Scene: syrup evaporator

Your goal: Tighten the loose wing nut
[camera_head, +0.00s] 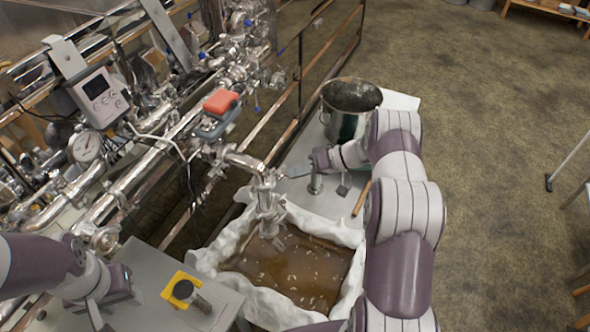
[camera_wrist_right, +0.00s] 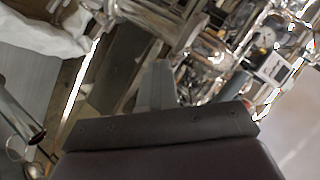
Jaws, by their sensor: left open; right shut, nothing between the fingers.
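I cannot pick out the wing nut for certain among the small metal fittings. A steel outlet pipe (camera_head: 242,160) bends down into a vertical spout (camera_head: 268,210) above a cloth-lined basin (camera_head: 335,232) of brown liquid. My right gripper (camera_head: 290,176) reaches in from the right, close to the right of the pipe's bend. Its fingers look shut and empty in the right wrist view (camera_wrist_right: 158,85), with steel pipework beyond them. My left gripper (camera_head: 98,314) is at the lower left, over the grey bench, open and empty.
A metal bucket (camera_head: 350,105) stands behind my right forearm. Open floor lies right.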

